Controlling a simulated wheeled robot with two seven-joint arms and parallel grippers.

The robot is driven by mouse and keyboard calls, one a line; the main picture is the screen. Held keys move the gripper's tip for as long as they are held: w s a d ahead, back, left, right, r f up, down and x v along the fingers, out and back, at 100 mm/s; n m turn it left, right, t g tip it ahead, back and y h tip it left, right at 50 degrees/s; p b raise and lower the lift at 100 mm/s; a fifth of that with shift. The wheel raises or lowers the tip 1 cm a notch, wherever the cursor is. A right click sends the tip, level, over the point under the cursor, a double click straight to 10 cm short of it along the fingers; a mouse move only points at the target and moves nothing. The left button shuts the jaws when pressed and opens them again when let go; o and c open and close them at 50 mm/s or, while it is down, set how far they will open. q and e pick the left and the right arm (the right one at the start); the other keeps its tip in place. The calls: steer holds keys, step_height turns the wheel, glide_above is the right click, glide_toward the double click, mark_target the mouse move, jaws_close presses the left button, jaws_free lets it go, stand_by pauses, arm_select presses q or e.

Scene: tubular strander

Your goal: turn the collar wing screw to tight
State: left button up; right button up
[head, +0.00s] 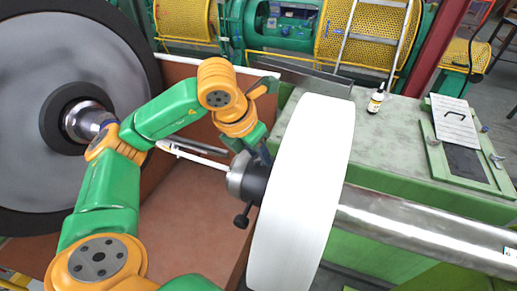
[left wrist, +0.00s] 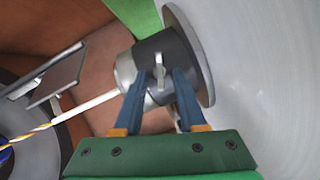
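The dark collar (head: 257,183) sits on the shaft against the hub side of the big white reel (head: 305,190). In the left wrist view the collar (left wrist: 178,58) carries a small grey wing screw (left wrist: 159,72), its wing standing roughly upright in the picture. My left gripper (left wrist: 160,78) is open, with one blue finger on each side of the wing screw. I cannot tell whether either finger touches it. In the head view the left gripper (head: 263,155) is at the top of the collar and hides the wing screw. My right gripper is in neither view.
A black knob (head: 242,215) sticks out below the collar. A white rod (head: 190,157) runs left from the shaft end. A green bench (head: 400,140) holds a small dropper bottle (head: 376,98) and a clipboard-like plate (head: 455,122). A large grey disc (head: 60,40) stands at left.

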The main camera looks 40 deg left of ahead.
arm_select(q)
steer(key=shift+w+f, duration=0.2)
steer(key=shift+w, duration=0.3)
jaws_close()
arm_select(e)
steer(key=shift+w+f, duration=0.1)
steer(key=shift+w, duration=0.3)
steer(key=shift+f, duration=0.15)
